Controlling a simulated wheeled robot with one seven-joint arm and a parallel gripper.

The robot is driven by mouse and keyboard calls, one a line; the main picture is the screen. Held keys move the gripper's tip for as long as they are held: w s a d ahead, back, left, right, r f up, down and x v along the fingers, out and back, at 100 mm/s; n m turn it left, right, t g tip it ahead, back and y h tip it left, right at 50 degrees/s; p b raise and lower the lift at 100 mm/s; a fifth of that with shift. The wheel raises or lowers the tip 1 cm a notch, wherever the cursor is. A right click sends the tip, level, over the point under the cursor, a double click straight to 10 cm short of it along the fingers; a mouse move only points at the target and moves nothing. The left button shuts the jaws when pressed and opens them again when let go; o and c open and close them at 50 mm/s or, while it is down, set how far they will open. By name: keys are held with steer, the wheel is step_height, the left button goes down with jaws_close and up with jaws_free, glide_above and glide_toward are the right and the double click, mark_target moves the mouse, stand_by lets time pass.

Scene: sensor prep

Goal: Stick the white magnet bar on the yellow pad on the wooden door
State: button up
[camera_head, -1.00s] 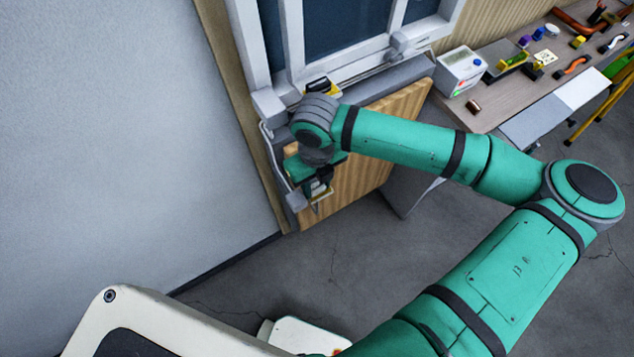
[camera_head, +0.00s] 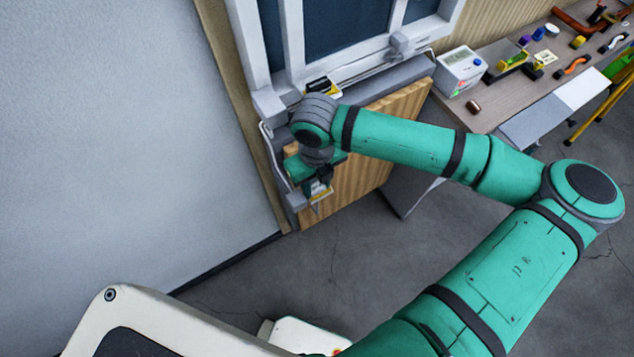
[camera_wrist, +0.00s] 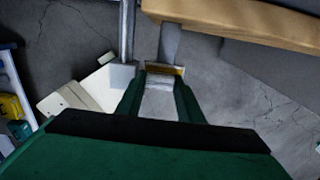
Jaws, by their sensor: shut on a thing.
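The wooden door (camera_head: 365,150) stands below the window, and its edge (camera_wrist: 240,20) runs across the top right of the wrist view. My gripper (camera_wrist: 159,90) points down beside the door's left part, and in the head view (camera_head: 320,186) the arm partly hides it. Its green fingers are shut on the white magnet bar (camera_wrist: 158,104), which shows pale between them. A small yellow patch, apparently the yellow pad (camera_wrist: 166,70), lies just beyond the fingertips, close to the bar. I cannot tell whether bar and pad touch.
A grey wall (camera_head: 120,120) is at the left. A workbench (camera_head: 490,105) with a white device (camera_head: 460,70) and several small items stands at the right. The floor (camera_head: 330,265) below the door is clear. A yellow-black item (camera_head: 322,87) sits on the window ledge.

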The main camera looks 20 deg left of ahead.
stand_by(0.7)
steer(key=o, duration=1.1)
steer(key=shift+s+a, duration=0.1)
steer(key=shift+c, duration=0.8)
steer(key=shift+o, duration=0.3)
steer(key=shift+r, duration=0.15)
